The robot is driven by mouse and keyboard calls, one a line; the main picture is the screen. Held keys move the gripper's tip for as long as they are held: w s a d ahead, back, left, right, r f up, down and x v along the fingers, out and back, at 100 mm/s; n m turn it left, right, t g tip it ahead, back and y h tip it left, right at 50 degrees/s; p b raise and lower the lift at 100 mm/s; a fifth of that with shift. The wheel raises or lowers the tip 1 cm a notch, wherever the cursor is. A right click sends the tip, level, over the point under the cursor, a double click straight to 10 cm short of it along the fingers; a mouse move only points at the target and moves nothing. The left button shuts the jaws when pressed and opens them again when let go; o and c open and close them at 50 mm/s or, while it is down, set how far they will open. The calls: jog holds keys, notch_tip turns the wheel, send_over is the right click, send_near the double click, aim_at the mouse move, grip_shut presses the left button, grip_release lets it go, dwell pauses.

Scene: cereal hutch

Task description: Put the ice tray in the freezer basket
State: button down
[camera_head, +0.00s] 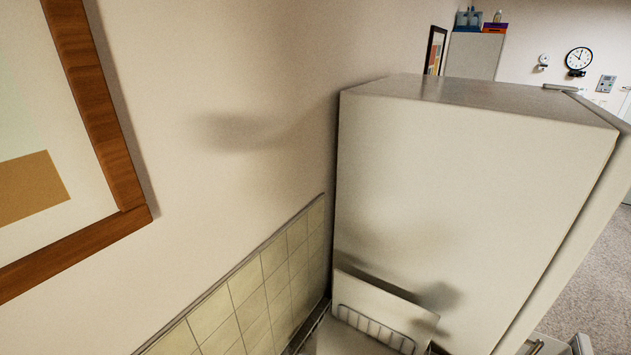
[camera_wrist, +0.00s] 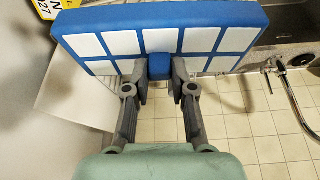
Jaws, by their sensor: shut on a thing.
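The ice tray (camera_wrist: 200,32) is blue with white cells and spans the upper part of the wrist view. My gripper (camera_wrist: 160,76) is shut on the blue tab at the middle of the tray's near edge, one finger on each side. The tray is held out ahead of the fingers, off any surface that I can see. My gripper and the tray do not show in the head view. I cannot make out the freezer basket in either view.
A large pale fridge-like cabinet (camera_head: 450,190) stands against the wall in the head view. A white panel with a wire rack (camera_head: 375,325) is low before it. In the wrist view, a faucet (camera_wrist: 290,100) is at right and a pale board (camera_wrist: 75,100) at left.

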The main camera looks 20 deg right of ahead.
jog(key=w+a+r+m+p, duration=0.1)
jog(key=w+a, duration=0.3)
jog(key=a, duration=0.7)
jog(key=w+a+r+m+h+p, duration=0.1)
jog(key=w+a+m, duration=0.2)
jog(key=a, duration=0.9)
jog(key=w+a+r+m+h+p, duration=0.1)
jog(key=w+a, duration=0.3)
jog(key=a, duration=0.8)
jog(key=shift+w+r+m+t+p, duration=0.4)
jog(key=shift+r+m, duration=0.1)
jog(key=shift+m, duration=0.1)
jog(key=shift+d, duration=0.1)
